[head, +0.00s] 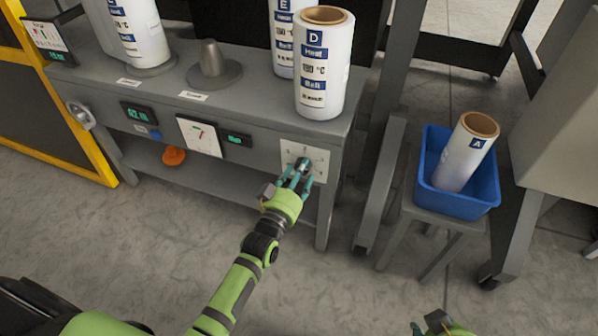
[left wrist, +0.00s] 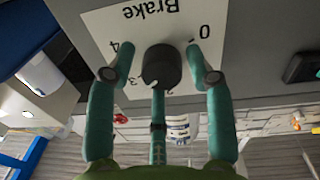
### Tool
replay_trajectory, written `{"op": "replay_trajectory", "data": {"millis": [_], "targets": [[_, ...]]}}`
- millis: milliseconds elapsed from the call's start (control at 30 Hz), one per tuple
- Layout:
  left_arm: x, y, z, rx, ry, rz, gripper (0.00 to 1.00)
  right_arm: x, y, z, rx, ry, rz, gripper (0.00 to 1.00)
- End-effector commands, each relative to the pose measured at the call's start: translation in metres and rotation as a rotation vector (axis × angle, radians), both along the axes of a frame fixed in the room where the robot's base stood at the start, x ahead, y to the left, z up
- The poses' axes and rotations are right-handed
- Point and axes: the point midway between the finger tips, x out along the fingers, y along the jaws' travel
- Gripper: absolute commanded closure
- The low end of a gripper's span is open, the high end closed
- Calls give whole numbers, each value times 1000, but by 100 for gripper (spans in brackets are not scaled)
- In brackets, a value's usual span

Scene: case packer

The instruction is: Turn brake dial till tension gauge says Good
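The brake dial is a dark round knob (left wrist: 162,66) on a white plate marked "Brake", with 0 and 4 legible in the left wrist view. In the head view the plate (head: 318,158) is at the bench front's right end. My left gripper (head: 297,172) is at the dial; its fingers (left wrist: 160,62) stand around the knob, with small gaps visible at both sides. The tension gauge seems to be the white panel (head: 199,136) with red and green marks; the small display (head: 237,140) beside it has green text too small to read. My right gripper (head: 436,325) is partly cut off at the bottom edge.
A blue bin (head: 460,200) with roll A (head: 464,155) stands on a stool at right. An orange knob-like object (head: 174,156) is below the bench front.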

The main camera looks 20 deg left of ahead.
Motion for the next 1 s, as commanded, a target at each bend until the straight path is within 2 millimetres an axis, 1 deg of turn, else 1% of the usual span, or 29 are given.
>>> {"op": "replay_trajectory", "data": {"millis": [300, 367, 433, 567, 800, 900, 1000], "targets": [[0, 0, 2, 0, -6, 1, 37, 0, 0, 0, 1, -3, 0, 60], [-2, 1, 2, 0, -6, 1, 37, 1, 0, 0, 0, -3, 0, 60], [-9, 1, 1, 1, -5, 1, 37, 1, 0, 1, 0, -3, 0, 60], [-32, 3, 0, 2, -3, 1, 37, 1, 0, 1, 0, -3, 0, 60], [-83, 7, -1, 1, -2, 1, 37, 1, 0, 1, 1, -3, 0, 60], [-100, 9, -1, 1, -2, 1, 37, 1, 0, 1, 1, -3, 0, 60], [-111, 10, -1, 1, -3, 0, 37, 1, 0, 0, 1, -3, 0, 60]]}}
